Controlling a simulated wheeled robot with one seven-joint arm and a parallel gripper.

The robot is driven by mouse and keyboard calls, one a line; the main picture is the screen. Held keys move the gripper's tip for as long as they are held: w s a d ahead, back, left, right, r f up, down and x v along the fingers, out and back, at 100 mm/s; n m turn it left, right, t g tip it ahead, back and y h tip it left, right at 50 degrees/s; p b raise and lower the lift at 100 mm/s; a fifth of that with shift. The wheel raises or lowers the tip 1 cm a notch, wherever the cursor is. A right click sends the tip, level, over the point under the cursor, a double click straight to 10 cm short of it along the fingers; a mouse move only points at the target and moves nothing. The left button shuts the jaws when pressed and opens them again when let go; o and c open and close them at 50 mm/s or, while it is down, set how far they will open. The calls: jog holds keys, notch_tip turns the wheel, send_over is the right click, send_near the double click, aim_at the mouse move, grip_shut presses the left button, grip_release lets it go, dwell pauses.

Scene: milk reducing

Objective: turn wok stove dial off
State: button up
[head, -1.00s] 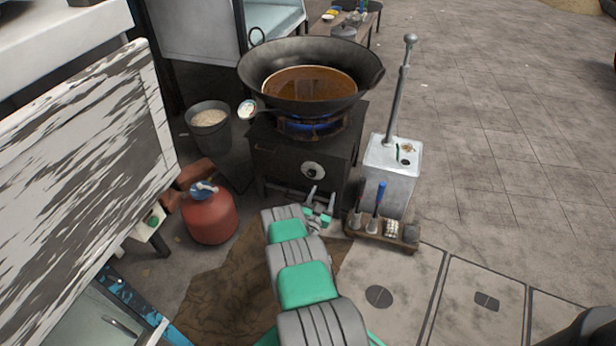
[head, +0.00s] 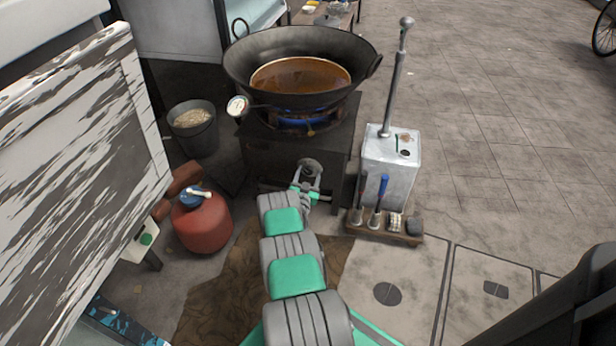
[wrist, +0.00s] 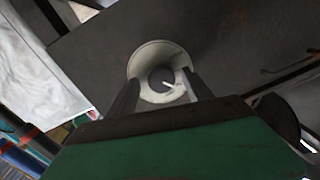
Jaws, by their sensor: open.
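The wok stove (head: 262,158) is a dark box with a blue flame burning under the black wok (head: 240,68), which holds brown liquid. The stove dial (head: 311,166) is on its front face, partly covered by my gripper in the head view. In the wrist view the dial (wrist: 158,60) is a pale round disc with a dark centre and a white mark. My gripper (head: 309,174) is open at the stove front. In the wrist view its two fingers (wrist: 158,88) reach to either side of the dial's lower part; whether they touch it I cannot tell.
A red gas cylinder (head: 203,222) and a grey bucket (head: 195,140) stand left of the stove. A metal box with a tall rod (head: 388,165) stands at the right, with a small tool tray (head: 400,237) before it. Open pavement lies further right.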

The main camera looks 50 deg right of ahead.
jog(key=shift+w, duration=0.1)
jog(key=shift+c, duration=0.6)
grip_shut()
